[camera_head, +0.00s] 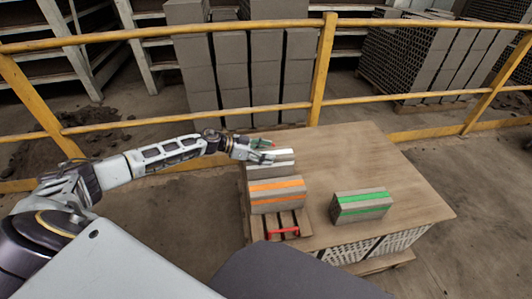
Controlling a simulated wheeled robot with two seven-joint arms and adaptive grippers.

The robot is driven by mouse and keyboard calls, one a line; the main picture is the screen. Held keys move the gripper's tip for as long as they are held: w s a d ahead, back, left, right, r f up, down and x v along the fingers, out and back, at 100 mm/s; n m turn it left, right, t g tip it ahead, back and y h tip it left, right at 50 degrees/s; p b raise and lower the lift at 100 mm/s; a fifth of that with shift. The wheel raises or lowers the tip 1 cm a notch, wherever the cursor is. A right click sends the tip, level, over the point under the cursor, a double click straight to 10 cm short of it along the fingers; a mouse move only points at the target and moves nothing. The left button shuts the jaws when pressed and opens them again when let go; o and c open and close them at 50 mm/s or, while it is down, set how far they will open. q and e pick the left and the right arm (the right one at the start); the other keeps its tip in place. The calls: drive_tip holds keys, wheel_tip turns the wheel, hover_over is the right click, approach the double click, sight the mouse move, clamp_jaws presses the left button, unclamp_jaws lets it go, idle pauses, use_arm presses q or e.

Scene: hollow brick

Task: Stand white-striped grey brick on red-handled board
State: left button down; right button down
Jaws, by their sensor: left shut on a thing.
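The white-striped grey brick (284,166) is at the back left of the wooden table, just behind the orange-striped brick. My left gripper (266,156) is shut on it from the left, near its top. The brick's lower part is hidden by the orange-striped brick, so I cannot tell whether it rests on anything. The red-handled board (289,222) is a small slatted board at the table's front left, its red handle facing front. The orange-striped brick (277,190) stands at the board's back, seemingly on it. My right gripper is not in view.
A green-striped brick (361,205) stands on the wooden table (400,185) to the right. A small red and green thing (263,143) shows behind my left gripper. The table's right and back are clear. A yellow railing (420,108) runs behind the table.

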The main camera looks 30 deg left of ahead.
use_arm(q)
drive_tip(key=c, duration=0.8)
unclamp_jaws()
drive_tip(key=shift+f, duration=0.1)
drive_tip(key=o, duration=0.4)
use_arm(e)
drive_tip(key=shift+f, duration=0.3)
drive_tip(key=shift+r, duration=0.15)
use_arm(q)
drive_tip(key=shift+s, duration=0.1)
drive_tip(key=shift+s+a+r, duration=0.25)
drive_tip(key=shift+a+r, duration=0.1)
drive_tip(key=shift+a, duration=0.1)
drive_tip(key=shift+p+v, duration=1.25)
drive_tip(key=shift+v, duration=4.15)
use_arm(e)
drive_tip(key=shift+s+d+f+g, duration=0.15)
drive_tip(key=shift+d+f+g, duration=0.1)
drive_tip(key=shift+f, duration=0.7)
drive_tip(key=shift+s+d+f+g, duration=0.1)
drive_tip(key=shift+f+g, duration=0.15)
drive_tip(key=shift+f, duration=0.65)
use_arm(q)
drive_tip(key=shift+r, duration=0.1)
